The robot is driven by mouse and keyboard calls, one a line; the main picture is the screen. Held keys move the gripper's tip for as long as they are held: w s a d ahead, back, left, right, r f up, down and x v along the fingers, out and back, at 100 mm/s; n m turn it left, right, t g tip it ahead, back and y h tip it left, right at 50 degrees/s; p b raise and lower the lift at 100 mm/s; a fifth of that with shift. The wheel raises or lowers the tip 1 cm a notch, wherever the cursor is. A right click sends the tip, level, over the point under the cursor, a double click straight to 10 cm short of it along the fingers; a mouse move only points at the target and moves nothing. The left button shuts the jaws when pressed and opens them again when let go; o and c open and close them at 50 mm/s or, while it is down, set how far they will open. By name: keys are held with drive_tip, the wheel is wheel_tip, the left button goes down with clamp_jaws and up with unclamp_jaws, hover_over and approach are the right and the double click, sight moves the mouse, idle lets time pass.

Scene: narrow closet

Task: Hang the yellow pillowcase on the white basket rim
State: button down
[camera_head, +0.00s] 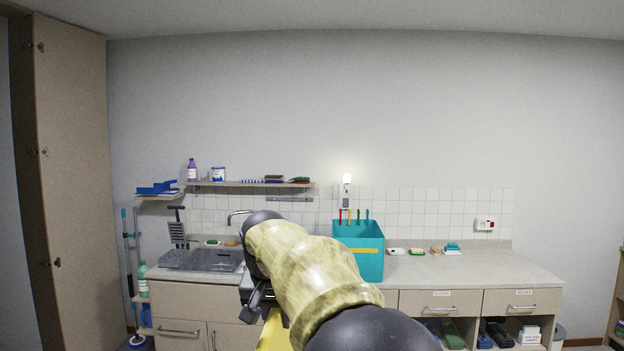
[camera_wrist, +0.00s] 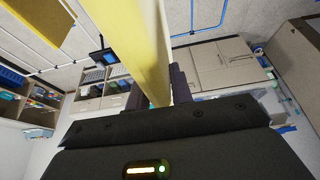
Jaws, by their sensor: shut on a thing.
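My gripper (camera_head: 258,301) is in front of the sink counter, low in the head view and partly hidden by my arm. It is shut on the yellow pillowcase (camera_head: 273,335), which hangs below it and runs out of the frame. In the wrist view the pillowcase (camera_wrist: 132,45) is a long yellow band passing between the fingers of my gripper (camera_wrist: 158,93). A second yellow patch (camera_wrist: 42,18) shows at the top left of the wrist view; I cannot tell what it belongs to. I cannot make out a white basket in either view.
A teal bin (camera_head: 358,267) with a yellow strip stands on the counter (camera_head: 480,268). A wall shelf (camera_head: 250,184) holds bottles and cloths. A tall cabinet (camera_head: 70,180) stands at the left.

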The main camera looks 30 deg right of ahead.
wheel_tip(320, 180, up, 10)
drive_tip(key=p, duration=0.8)
